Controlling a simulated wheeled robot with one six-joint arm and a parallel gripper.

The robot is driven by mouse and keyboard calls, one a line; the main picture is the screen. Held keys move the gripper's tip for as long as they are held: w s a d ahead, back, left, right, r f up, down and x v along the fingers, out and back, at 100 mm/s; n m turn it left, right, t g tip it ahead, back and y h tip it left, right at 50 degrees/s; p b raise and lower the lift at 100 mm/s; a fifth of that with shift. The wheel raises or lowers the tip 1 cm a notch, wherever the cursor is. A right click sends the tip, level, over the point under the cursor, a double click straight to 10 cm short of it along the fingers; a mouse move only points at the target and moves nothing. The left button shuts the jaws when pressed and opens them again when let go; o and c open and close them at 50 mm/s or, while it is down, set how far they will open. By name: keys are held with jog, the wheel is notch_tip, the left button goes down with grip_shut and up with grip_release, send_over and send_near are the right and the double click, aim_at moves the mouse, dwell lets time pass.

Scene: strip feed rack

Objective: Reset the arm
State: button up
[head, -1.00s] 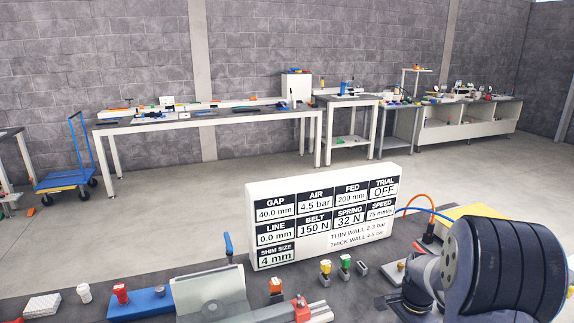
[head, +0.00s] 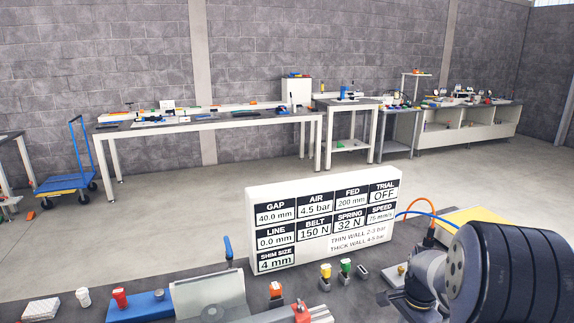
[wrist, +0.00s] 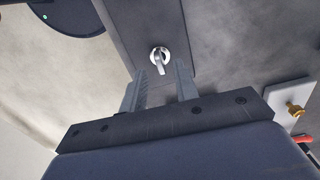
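My gripper (wrist: 160,82) shows in the wrist view with its two grey fingers apart and nothing seen between them. Beyond the fingertips is a dark panel or strip with a silver knob (wrist: 160,58) on it; I cannot tell how far away it is. In the head view my arm (head: 510,275) fills the lower right corner, and the gripper itself is not visible there.
A white sign board (head: 325,216) with settings, TRIAL OFF, stands on the dark bench near my arm. A clear cover (head: 210,297), a red button (head: 120,298) and several small coloured buttons line the front. A blue cart (head: 66,183) and benches stand behind, across open floor.

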notch_tip(320, 180, down, 2)
jog(key=shift+f, duration=0.35)
jog(key=n+p, duration=0.1)
jog(key=n, duration=0.4)
jog(key=shift+r, duration=0.1)
jog(key=n+p, duration=0.1)
jog(key=n, duration=0.3)
jog(key=n+p, duration=0.2)
jog(key=n, duration=0.2)
jog(key=shift+n, duration=0.3)
jog(key=n+p, duration=0.2)
jog(key=n, duration=0.2)
jog(key=shift+n+p, duration=0.3)
jog(key=shift+p, duration=0.05)
jog(key=shift+r+b, duration=0.5)
jog(key=shift+r, duration=1.55)
